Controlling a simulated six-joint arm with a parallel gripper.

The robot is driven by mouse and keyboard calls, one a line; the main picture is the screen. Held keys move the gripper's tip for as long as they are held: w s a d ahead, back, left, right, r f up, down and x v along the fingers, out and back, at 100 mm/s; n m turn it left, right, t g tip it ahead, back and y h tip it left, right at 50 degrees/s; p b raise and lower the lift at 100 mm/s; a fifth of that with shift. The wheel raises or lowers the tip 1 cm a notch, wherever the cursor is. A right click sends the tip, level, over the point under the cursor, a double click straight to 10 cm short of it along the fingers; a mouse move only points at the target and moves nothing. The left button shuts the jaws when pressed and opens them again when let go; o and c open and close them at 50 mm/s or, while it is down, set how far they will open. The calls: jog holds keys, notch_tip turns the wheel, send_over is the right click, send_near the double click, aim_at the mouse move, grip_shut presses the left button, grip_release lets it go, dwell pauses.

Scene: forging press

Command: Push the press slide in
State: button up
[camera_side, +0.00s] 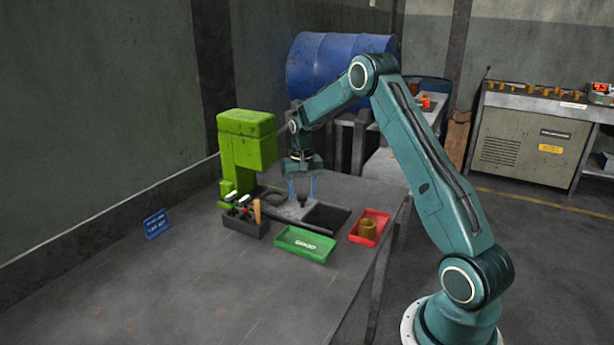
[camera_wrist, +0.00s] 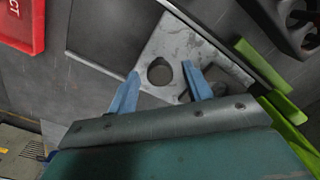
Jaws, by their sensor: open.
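The green press (camera_side: 247,150) stands at the back left of the table. Its slide, a light grey metal plate (camera_side: 290,211), sticks out from the press base toward the right. In the wrist view the slide (camera_wrist: 180,45) shows a round dark hole and a second opening partly behind a finger. My gripper (camera_side: 302,180) points down over the slide, its blue fingers apart and empty. A small dark knob (camera_side: 303,200) stands between or just behind the fingertips. In the wrist view the fingers (camera_wrist: 160,69) straddle the round hole; contact with the slide cannot be told.
A dark square recess (camera_side: 327,217) lies right of the slide. A green tray (camera_side: 305,243), a red tray (camera_side: 369,227) with a brass-coloured part (camera_side: 367,229), and a black tool holder (camera_side: 245,220) stand close in front. The table's front left is clear apart from a blue sign (camera_side: 156,224).

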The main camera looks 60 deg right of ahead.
aim_at(289, 203)
grip_shut()
jog(key=shift+w, duration=0.15)
jog(key=shift+w, duration=2.05)
jog(key=shift+r, duration=0.1)
jog(key=shift+c, duration=0.9)
grip_release()
jog(key=shift+w, duration=0.1)
jog(key=shift+o, duration=0.9)
